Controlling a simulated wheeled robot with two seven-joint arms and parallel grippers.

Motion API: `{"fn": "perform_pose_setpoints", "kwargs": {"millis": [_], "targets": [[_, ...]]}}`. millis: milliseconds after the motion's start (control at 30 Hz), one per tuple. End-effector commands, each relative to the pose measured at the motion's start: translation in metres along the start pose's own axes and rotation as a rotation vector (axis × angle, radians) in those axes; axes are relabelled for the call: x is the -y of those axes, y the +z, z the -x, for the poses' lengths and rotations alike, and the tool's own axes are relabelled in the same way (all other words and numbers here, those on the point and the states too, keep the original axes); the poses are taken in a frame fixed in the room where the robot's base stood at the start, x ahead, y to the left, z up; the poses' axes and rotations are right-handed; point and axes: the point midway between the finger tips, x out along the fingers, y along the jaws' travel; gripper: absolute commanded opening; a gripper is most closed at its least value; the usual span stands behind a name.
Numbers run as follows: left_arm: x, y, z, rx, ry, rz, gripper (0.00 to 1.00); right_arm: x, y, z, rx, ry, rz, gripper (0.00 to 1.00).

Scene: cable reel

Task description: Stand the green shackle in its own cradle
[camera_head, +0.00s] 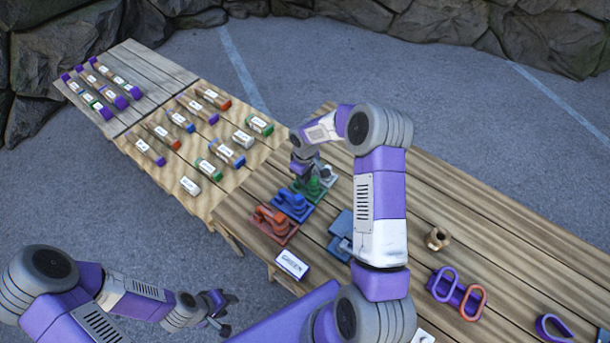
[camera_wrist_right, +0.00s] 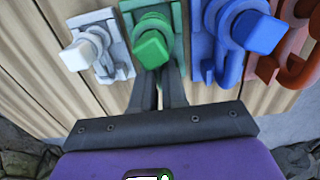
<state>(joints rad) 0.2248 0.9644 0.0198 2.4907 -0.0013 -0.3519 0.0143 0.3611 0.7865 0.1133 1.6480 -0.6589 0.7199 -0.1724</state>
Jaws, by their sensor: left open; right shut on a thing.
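My right gripper (camera_head: 308,178) is over the row of coloured cradles on the wooden table. In the right wrist view its two fingers (camera_wrist_right: 158,82) are shut on the green shackle (camera_wrist_right: 152,48). The shackle is at the green cradle (camera_head: 322,184), between the white and blue ones; its lower part is hidden, so I cannot tell whether it is fully seated. My left gripper (camera_head: 218,304) is open and empty, low at the left, away from the table.
A white-grey cradle (camera_wrist_right: 100,50), a blue cradle (camera_head: 292,206) and a red cradle (camera_head: 275,226) flank the green one, each holding a part. A label sign (camera_head: 291,264) stands in front. Purple link (camera_head: 445,283) and orange link (camera_head: 473,303) lie right.

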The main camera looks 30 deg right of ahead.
Motion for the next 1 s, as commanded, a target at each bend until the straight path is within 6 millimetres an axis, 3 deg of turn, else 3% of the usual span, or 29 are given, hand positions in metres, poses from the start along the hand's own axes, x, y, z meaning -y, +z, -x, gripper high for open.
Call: {"fn": "perform_pose_setpoints", "kwargs": {"millis": [533,567,733,1000], "targets": [[0.0028,-0.0003,-0.0074,0.0,0.0,0.0,0.43,-0.0002,-0.0002,-0.0077,-0.001,0.001,-0.001,0.0],[0.0028,-0.0003,-0.0074,0.0,0.0,0.0,0.43,-0.0002,-0.0001,-0.0077,-0.001,0.0,-0.001,0.14],[0.0025,-0.0003,-0.0067,0.0,0.0,0.0,0.43,-0.0002,-0.0001,-0.0072,0.0,0.0,-0.001,0.4],[0.0025,-0.0003,-0.0068,0.0,0.0,0.0,0.43,0.0001,0.0004,-0.0076,0.001,0.0,0.0,0.42]]}}
